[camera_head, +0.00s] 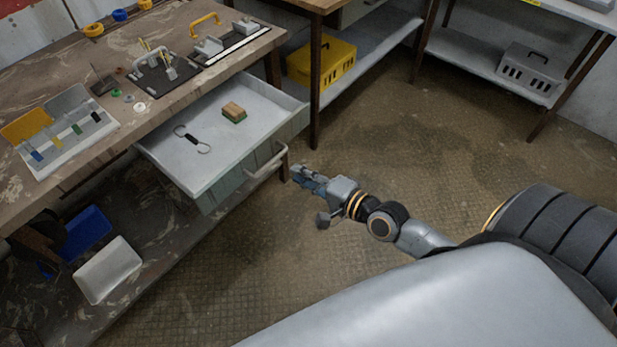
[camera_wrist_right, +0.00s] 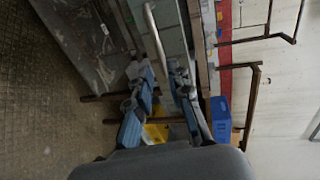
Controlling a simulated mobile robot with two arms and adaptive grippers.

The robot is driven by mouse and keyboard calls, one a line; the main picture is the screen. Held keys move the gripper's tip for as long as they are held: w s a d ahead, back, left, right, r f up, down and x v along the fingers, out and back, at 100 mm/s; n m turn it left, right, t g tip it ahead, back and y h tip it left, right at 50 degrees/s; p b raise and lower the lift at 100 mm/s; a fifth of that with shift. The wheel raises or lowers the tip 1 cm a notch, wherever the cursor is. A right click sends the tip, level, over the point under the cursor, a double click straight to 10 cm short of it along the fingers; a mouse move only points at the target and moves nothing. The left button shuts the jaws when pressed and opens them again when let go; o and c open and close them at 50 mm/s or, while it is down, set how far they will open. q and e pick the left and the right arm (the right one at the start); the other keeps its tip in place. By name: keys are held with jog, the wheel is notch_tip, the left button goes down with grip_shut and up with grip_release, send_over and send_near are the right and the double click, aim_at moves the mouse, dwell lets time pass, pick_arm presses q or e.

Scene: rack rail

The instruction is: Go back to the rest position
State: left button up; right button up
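My right gripper (camera_head: 303,176) is out over the floor, just right of the pulled-out drawer (camera_head: 170,172) and close to its handle (camera_head: 268,165). In the right wrist view the fingers (camera_wrist_right: 163,72) are spread with a gap between them and hold nothing. The handle (camera_wrist_right: 155,36) shows beyond the fingertips, apart from them as far as I can tell. My left gripper is not in view.
The drawer holds a dark hook-ended tool (camera_head: 192,139) and a green-and-tan block (camera_head: 233,113). The workbench (camera_head: 100,135) is on the left, with a blue bin (camera_head: 87,232) below. A yellow toolbox (camera_head: 320,62) sits on a shelf behind. The floor (camera_head: 400,130) around the right arm is clear.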

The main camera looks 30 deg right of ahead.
jog(key=shift+v, duration=0.9)
jog(key=shift+w, duration=0.1)
jog(key=s+d+f+n+g+h, duration=0.15)
jog(key=s+f, duration=0.25)
jog(key=f, duration=0.6)
jog(key=s+d+f+n+g+h, duration=0.1)
jog(key=s+d+f+n+g, duration=0.15)
jog(key=f, duration=0.75)
jog(key=s+d+f+n+g+h, duration=0.2)
jog(key=s+f+n, duration=0.15)
jog(key=f, duration=0.65)
jog(key=s+a+f+n+g, duration=0.3)
jog(key=s+f, duration=0.5)
jog(key=s, duration=0.5)
jog(key=s+a+f+n+g, duration=0.3)
jog(key=s+f+n, duration=0.3)
jog(key=s, duration=0.6)
notch_tip(320, 180, down, 3)
jog(key=shift+s+r+g+h+p, duration=0.15)
jog(key=shift+s+g+h+p, duration=0.25)
jog(key=shift+g, duration=0.4)
jog(key=shift+a, duration=0.15)
